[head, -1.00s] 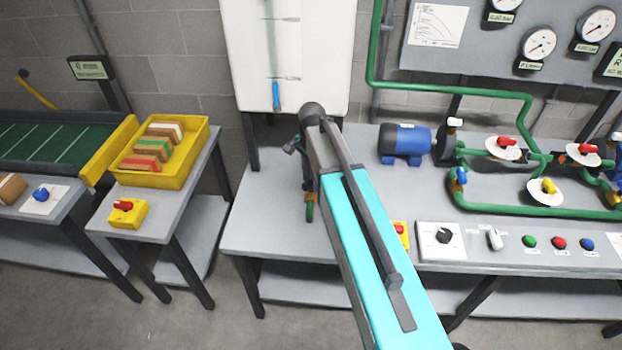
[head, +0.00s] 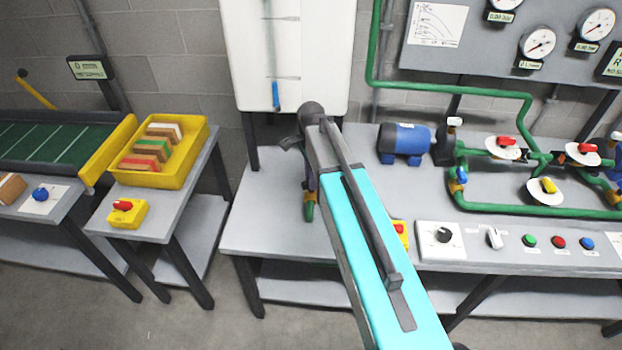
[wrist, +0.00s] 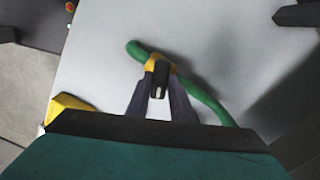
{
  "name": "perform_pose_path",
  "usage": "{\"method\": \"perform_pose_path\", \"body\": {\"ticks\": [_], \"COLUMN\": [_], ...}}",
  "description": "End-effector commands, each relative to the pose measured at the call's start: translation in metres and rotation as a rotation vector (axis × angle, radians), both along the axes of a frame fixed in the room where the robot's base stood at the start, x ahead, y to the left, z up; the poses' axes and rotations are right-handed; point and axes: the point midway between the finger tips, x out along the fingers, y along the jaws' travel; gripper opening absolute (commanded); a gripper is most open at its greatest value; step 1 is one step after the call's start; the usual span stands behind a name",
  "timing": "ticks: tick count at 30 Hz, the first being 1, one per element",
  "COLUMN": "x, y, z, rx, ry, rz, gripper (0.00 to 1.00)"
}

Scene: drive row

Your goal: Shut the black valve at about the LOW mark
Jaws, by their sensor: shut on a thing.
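The black valve handle (wrist: 160,76) shows in the wrist view between the two fingers of my gripper (wrist: 158,88). The gripper is shut on it. The handle sits over yellow parts on a curved green pipe (wrist: 205,98). In the head view my arm hides the handle, and only a bit of green pipe (head: 309,213) shows below the wrist. The white tank panel (head: 310,50) carries a gauge tube with a short blue column (head: 276,96) at its bottom. The column's top is close to the lower mark line (head: 288,77), seemingly just under it. The mark's lettering is unreadable.
A blue motor (head: 404,142) and green pipework with red and yellow valves stand right of my arm. A control panel (head: 500,240) runs along the bench front. A yellow tray (head: 190,170) stands on a separate table at left. The bench left of my arm is clear.

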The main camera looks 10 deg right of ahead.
Motion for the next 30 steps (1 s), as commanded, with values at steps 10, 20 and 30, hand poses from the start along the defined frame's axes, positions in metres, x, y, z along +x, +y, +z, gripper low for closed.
{"method": "perform_pose_path", "body": {"ticks": [10,20,30], "x": [-0.0002,-0.0002,-0.0001], "y": [0.0002,0.0004,0.0005], "z": [0.0001,0.0002,0.0003], "rx": [0.0,0.0,0.0], "ry": [0.001,0.0,0.0], "rz": [-0.269,-0.437,-0.47], "gripper": [0.0,0.0,0.0]}}
